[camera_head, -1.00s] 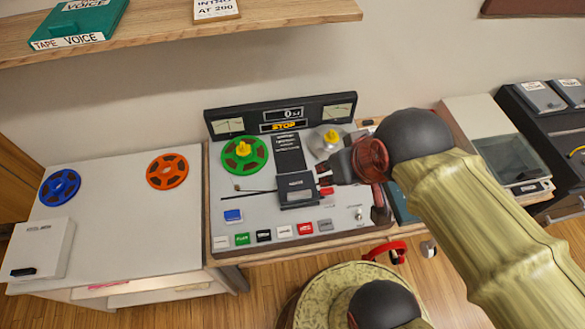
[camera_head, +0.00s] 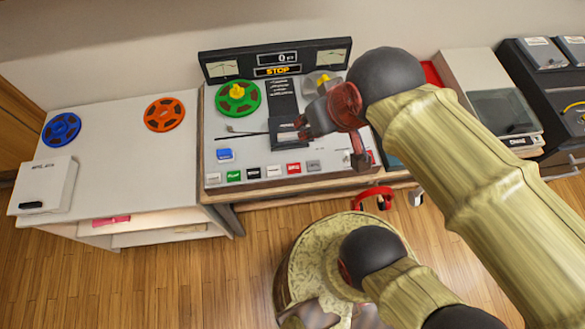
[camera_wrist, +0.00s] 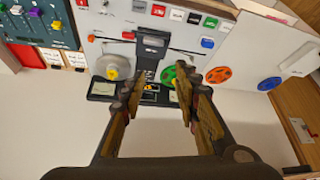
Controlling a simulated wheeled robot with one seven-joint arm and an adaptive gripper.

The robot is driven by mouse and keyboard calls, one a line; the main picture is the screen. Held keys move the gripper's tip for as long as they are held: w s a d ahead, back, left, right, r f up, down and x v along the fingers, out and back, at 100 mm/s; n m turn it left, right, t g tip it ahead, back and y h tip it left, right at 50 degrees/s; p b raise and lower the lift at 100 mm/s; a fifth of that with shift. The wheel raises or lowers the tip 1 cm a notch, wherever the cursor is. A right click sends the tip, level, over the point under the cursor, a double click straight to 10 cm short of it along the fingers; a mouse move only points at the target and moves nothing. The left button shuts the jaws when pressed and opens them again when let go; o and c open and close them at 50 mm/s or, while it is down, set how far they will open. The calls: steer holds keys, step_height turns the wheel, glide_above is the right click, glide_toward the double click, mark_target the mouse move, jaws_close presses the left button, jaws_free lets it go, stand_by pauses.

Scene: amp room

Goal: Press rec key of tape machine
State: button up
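The tape machine (camera_head: 222,150) stands on a desk with a green reel (camera_head: 238,96) on its left spindle and a display reading STOP. A row of keys runs along its front edge. The red key (camera_head: 293,168), whose label is too small to read surely, sits between a white and a grey key. It also shows in the wrist view (camera_wrist: 158,10) at the top. My gripper (camera_head: 306,122) is above the machine's right half, partly covering the dark head block, behind the key row. In the wrist view my gripper (camera_wrist: 158,76) has its two fingers apart with nothing between them.
A white table (camera_head: 112,133) at left holds a blue reel (camera_head: 61,129), an orange reel (camera_head: 164,114) and a white box (camera_head: 43,185). Red headphones (camera_head: 372,198) hang at the desk's front. A turntable-like unit (camera_head: 500,108) stands to the right.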

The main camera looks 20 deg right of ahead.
steer(key=shift+s+d, duration=0.1)
steer(key=shift+s, duration=0.1)
steer(key=shift+w, duration=0.1)
steer(key=shift+c, duration=0.8)
jaws_close()
stand_by(0.7)
